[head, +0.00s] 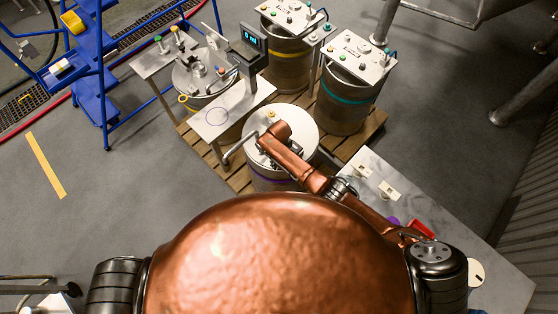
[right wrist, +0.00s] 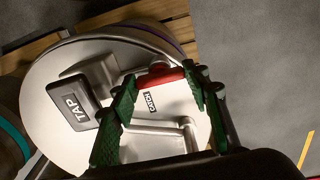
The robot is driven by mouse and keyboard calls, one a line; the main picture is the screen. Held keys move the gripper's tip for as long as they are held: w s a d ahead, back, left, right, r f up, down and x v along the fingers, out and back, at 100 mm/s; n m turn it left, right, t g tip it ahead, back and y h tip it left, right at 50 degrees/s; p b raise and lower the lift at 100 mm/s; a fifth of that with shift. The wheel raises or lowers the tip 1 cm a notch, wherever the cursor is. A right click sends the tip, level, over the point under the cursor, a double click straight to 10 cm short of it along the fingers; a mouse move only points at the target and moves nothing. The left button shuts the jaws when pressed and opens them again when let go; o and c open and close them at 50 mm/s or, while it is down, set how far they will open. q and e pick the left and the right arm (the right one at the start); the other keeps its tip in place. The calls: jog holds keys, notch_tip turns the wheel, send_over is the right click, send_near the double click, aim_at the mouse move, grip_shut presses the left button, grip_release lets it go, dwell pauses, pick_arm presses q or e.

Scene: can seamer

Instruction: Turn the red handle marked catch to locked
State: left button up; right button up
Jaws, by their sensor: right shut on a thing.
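The red handle (right wrist: 160,77) lies across the far side of a pale round drum lid (right wrist: 45,85) in the right wrist view. My right gripper (right wrist: 160,82) has its green fingers on either side of the handle, shut on its ends. A small label (right wrist: 151,101) next to the handle is too small and turned to read surely. In the head view the same lid (head: 308,124) tops a drum in the middle, and my copper right arm covers the handle. My left gripper is not in view.
A dark block marked TAP (right wrist: 73,104) and a bent metal bar (right wrist: 160,128) are on the lid close to my fingers. More drums with control panels (head: 356,55) share the wooden pallet (head: 355,135). A grey table (head: 375,165) stands at right; blue steps (head: 88,90) stand at left.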

jog(key=o, duration=1.2)
jog(key=shift+c, duration=0.2)
notch_tip(320, 180, up, 12)
